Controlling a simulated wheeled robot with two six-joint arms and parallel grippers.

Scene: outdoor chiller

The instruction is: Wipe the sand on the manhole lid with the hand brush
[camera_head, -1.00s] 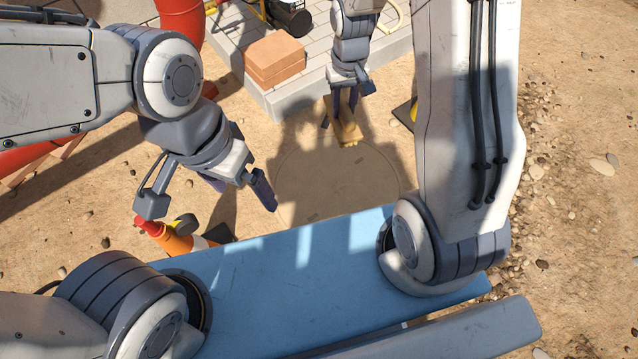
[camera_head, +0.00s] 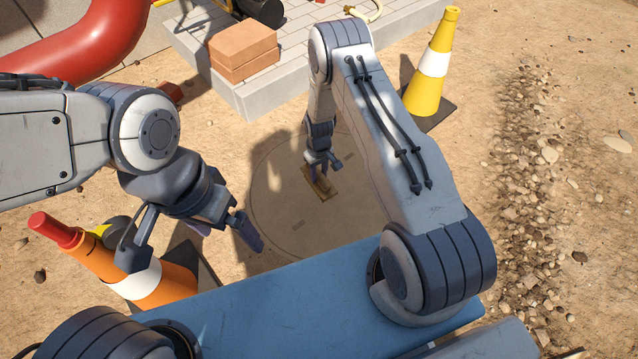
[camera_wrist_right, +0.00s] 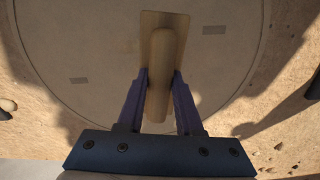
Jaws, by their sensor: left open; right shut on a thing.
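The round manhole lid (camera_head: 275,215) lies in the sandy ground, dusted with sand-coloured material; I cannot tell loose sand from its surface. It also fills much of the right wrist view (camera_wrist_right: 85,50). My right gripper (camera_head: 318,170) is over the lid, shut on the hand brush (camera_head: 323,190). In the right wrist view the brush (camera_wrist_right: 160,70) shows a wooden handle between the fingers and a flat board beyond; its underside is hidden, so contact with the lid is unclear. My left gripper (camera_head: 226,232) is open and empty, left of the lid.
A yellow cone (camera_head: 430,75) stands at the upper right. Bricks (camera_head: 243,55) rest on a paved slab (camera_head: 275,95) behind the lid, beside a red pipe (camera_head: 80,40). Gravel lies at the right.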

